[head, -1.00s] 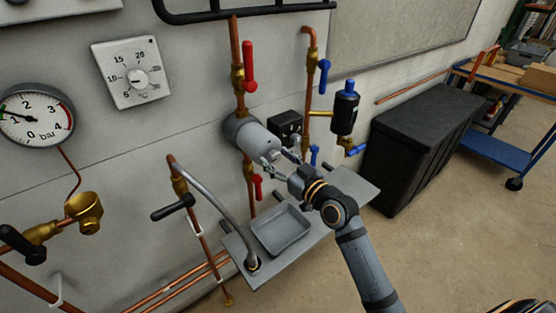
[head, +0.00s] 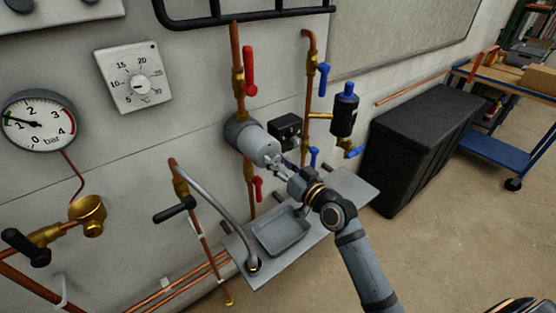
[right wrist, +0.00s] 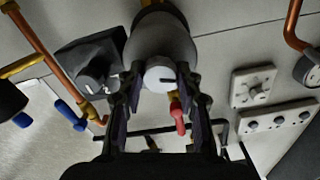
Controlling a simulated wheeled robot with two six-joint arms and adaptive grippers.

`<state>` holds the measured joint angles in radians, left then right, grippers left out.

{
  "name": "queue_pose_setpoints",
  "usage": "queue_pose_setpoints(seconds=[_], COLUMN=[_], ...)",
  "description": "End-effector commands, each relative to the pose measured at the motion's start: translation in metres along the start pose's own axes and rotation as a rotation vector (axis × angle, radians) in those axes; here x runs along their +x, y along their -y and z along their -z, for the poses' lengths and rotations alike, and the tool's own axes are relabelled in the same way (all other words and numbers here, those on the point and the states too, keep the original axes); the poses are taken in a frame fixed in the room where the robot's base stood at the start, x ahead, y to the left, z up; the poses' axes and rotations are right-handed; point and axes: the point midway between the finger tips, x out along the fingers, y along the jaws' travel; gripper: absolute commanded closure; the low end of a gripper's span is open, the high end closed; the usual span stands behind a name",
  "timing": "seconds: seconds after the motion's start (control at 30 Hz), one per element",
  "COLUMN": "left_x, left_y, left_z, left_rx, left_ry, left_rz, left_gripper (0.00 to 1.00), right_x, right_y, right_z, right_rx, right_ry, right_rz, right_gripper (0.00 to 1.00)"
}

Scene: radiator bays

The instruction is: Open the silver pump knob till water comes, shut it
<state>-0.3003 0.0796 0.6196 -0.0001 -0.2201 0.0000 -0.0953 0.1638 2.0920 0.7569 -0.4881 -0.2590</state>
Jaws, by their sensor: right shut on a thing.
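The pump (head: 251,138) is a grey cylinder on the copper pipe on the wall; it also shows in the right wrist view (right wrist: 165,35). Its silver knob (right wrist: 160,73) is a pale round disc with a dark mark toward its right edge. My right gripper (head: 273,160) is at the pump's front end, shut on the knob, one finger on each side. In the head view the fingers largely hide the knob. I see no water at the pump. My left gripper is not in view.
Below the pump a shelf (head: 358,190) carries a grey tray (head: 281,232). A red-handled valve (head: 249,70) is above the pump and a red lever (head: 257,189) below. A black box (head: 285,130) is close on the right. A pressure gauge (head: 38,122) hangs at left.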

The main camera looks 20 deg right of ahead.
Motion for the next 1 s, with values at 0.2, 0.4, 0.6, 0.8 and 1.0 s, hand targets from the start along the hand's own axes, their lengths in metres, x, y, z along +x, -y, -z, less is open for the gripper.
queue_pose_setpoints(seconds=[0.2,0.4,0.6,0.8,1.0], left_x=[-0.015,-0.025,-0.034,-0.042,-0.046], left_y=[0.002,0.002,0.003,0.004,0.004], left_z=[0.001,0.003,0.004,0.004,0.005], left_rx=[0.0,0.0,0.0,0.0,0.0], left_ry=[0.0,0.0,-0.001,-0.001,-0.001], left_rz=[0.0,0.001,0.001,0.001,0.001], left_gripper=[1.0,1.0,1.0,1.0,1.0], right_x=[0.0,0.0,0.0,0.0,0.0], right_y=[0.001,0.001,0.001,0.001,0.0], right_z=[0.002,0.002,0.002,0.001,0.0], right_rx=[0.208,0.398,0.58,0.732,0.842], right_ry=[0.002,0.003,0.001,0.002,0.001], right_rz=[-0.001,-0.001,-0.001,-0.001,-0.002], right_gripper=[0.96,0.96,0.96,0.96,0.96])
